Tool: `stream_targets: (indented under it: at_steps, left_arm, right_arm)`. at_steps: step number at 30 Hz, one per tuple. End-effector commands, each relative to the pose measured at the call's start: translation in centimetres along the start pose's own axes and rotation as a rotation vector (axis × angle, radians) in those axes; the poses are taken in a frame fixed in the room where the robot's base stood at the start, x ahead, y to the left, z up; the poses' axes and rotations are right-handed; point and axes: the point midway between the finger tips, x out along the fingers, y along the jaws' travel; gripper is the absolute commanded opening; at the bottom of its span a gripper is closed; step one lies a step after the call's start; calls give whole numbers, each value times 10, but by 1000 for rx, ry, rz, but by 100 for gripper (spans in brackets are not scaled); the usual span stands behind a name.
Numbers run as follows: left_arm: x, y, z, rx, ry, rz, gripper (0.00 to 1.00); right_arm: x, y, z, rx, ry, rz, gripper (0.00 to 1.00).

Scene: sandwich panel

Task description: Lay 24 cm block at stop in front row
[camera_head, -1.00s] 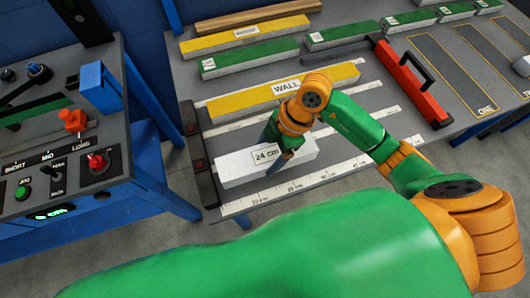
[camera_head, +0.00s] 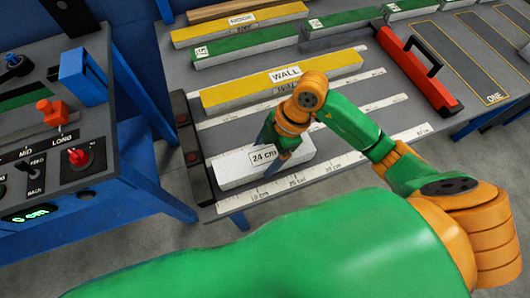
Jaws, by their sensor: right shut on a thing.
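The white block marked "24 cm" (camera_head: 235,170) lies lengthwise along the front row of the table, just behind the front ruler strip (camera_head: 320,172). Its left end is close to the dark upright stop bar (camera_head: 191,150); I cannot tell whether they touch. My right gripper (camera_head: 271,150) is shut on the block near its right half, fingers reaching down over its front and back sides. The gripper hides part of the block's top. Whether the block rests fully on the table is hard to tell. My left gripper is not in view.
A yellow block marked "WALL" (camera_head: 225,97) lies in the row behind. Green blocks (camera_head: 340,22) and another yellow block (camera_head: 205,34) lie farther back. A control console (camera_head: 130,165) stands at left.

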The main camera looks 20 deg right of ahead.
Motion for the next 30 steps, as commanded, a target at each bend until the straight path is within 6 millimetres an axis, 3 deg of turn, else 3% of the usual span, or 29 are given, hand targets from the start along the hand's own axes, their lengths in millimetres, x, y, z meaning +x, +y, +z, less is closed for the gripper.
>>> stream_targets:
  at_steps: [11, 12, 14, 22, 30]
  left_arm:
    - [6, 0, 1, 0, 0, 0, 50]
    - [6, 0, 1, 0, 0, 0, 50]
    - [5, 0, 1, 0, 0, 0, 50]
    - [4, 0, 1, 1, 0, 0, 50]
    - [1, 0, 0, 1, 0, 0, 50]
  right_arm:
    - [8, 0, 3, 0, 0, 0, 25]
    - [8, 0, 3, 0, 0, 0, 86]
    - [7, 0, 3, 0, 0, 0, 100]
    - [1, 0, 3, 0, -1, 2, 100]
    - [-53, 1, 3, -1, -1, 4, 100]
